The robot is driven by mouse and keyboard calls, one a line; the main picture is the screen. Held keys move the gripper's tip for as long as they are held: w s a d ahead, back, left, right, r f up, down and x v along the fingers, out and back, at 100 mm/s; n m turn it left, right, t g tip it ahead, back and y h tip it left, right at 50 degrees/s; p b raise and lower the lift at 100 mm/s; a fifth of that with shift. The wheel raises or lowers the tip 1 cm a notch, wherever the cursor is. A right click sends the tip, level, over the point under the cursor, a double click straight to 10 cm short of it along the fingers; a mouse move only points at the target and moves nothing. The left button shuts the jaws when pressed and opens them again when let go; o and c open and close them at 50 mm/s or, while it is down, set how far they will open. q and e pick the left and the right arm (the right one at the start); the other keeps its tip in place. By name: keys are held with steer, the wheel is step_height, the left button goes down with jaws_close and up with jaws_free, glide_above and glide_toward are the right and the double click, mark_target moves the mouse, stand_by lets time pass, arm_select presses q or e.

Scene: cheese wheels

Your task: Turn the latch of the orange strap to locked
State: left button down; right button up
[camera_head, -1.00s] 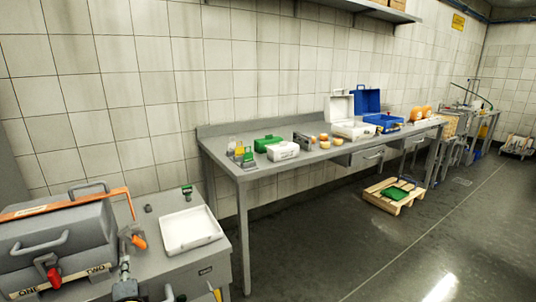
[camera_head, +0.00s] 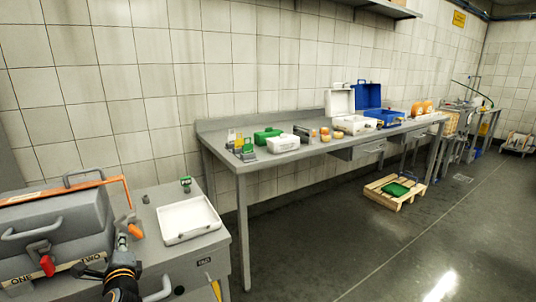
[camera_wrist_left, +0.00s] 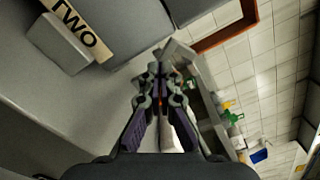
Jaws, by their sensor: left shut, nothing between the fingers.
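The orange strap (camera_head: 112,182) runs over the top of a grey case (camera_head: 50,230) at the left and bends down at its right end. An orange tab (camera_head: 135,231) shows near the lower end of the strap; I cannot tell whether it is the latch or how it is turned. My left gripper (camera_head: 122,240) is beside the case's right end, close to the tab; contact is unclear. In the left wrist view the left gripper (camera_wrist_left: 161,62) is shut and empty, with an orange-brown band (camera_wrist_left: 225,36) beyond it. My right gripper is not in view.
A red-handled lever (camera_head: 47,265) sits on the case front between the labels ONE and TWO. A white tray (camera_head: 188,220) and a small green item (camera_head: 186,184) are on the grey bench to the right. A long table (camera_head: 225,158) with several boxes stands beyond.

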arm_select(q)
steer(key=shift+w+a, duration=0.2)
steer(key=shift+w, duration=0.1)
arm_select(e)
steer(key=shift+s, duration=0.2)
arm_select(q)
steer(key=shift+w+d+f, duration=0.1)
steer(key=shift+w+d, duration=0.15)
steer(key=shift+d, duration=0.25)
stand_by(0.8)
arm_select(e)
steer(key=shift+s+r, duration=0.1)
arm_select(q)
steer(key=shift+r+p, duration=0.25)
steer(key=shift+p, duration=0.25)
steer(key=shift+w, duration=0.1)
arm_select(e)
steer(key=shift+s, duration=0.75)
arm_select(q)
steer(key=shift+r+p, duration=0.15)
steer(key=shift+p, duration=0.15)
